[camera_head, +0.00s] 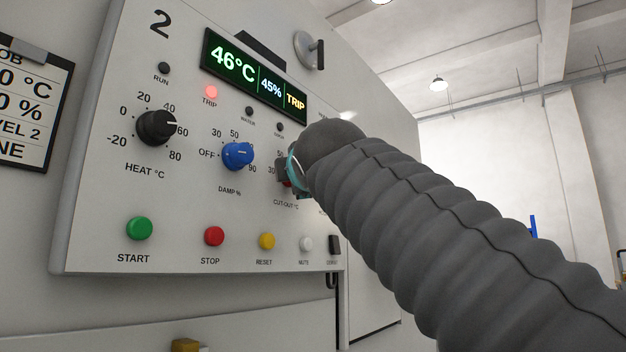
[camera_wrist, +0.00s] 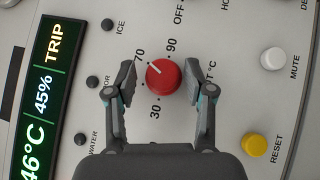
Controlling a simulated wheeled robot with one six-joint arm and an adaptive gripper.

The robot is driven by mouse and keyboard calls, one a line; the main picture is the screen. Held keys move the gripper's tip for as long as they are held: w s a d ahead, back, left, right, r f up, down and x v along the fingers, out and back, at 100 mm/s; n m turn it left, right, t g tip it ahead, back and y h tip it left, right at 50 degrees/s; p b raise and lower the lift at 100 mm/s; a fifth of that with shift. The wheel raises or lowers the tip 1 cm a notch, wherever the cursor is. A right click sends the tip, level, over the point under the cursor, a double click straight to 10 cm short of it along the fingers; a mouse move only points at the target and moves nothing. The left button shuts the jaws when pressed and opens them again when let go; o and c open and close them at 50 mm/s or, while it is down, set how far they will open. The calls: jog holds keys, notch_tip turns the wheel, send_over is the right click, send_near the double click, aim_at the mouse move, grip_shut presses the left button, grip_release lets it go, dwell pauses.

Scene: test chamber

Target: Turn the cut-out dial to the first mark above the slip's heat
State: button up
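The cut-out dial (camera_wrist: 164,78) is a round red knob in the wrist view. Its white pointer line aims up-left, near the 70. The 30 and 90 also show; the 50 is hidden by a finger. My gripper (camera_wrist: 160,78) is open, with one finger on each side of the dial; I cannot tell whether either touches. In the head view my arm and gripper cover most of the dial. The slip (camera_head: 22,100) hangs at the left edge, cropped: its heat line reads only "0 °C", with the leading digits out of view.
The panel display (camera_head: 255,78) reads 46°C, 45% and TRIP; the red trip lamp (camera_head: 211,92) is lit. The black heat dial (camera_head: 156,128) and blue damp dial (camera_head: 238,156) are to the left. The yellow reset button (camera_wrist: 255,145) and white mute button (camera_wrist: 273,58) are near my gripper.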

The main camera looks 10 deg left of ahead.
jog(key=shift+f, duration=0.1)
jog(key=v, duration=1.2)
dwell(0.6)
